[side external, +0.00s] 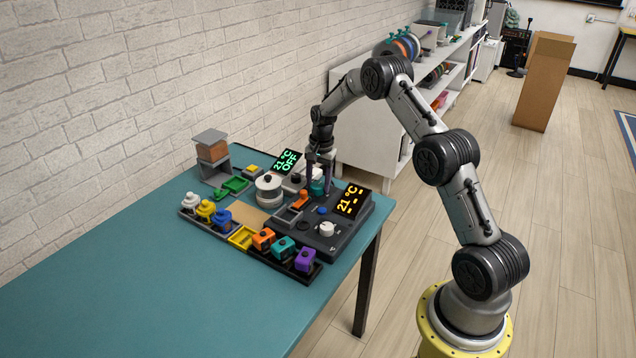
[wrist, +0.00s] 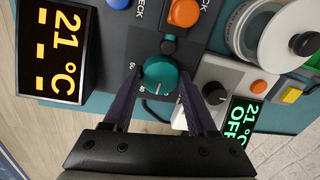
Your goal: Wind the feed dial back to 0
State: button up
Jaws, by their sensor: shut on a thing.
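The feed dial, a round teal knob (wrist: 160,72), sits on the dark control panel (wrist: 118,48) in the wrist view. My gripper (wrist: 156,88) has one finger on each side of the knob and is shut on it. A white mark shows on the knob's near edge, and small white ticks and numbers ring it, too small to read surely. In the side view my gripper (side external: 319,178) points down over the panel's back edge, and the teal knob (side external: 317,188) shows partly behind the fingers.
An amber display (side external: 352,200) reads 21 °C with dashes; a green display (side external: 287,161) reads 21 °C OFF. A black knob (wrist: 214,92) stands close to my right finger. A white spool (side external: 269,187) stands left. The teal table's front left (side external: 170,300) is clear.

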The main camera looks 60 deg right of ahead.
jog(key=n, duration=0.4)
jog(key=shift+n, duration=0.3)
jog(key=n, duration=0.4)
jog(key=shift+d+n, duration=0.1)
jog(key=shift+n, duration=0.2)
jog(key=n, duration=0.4)
jog(key=shift+w+n+g+y, duration=0.1)
jog(key=shift+n+g+y, duration=0.2)
jog(key=shift+n, duration=2.3)
jog(key=shift+r, duration=0.1)
jog(key=o, duration=1.4)
jog(key=shift+c, duration=0.2)
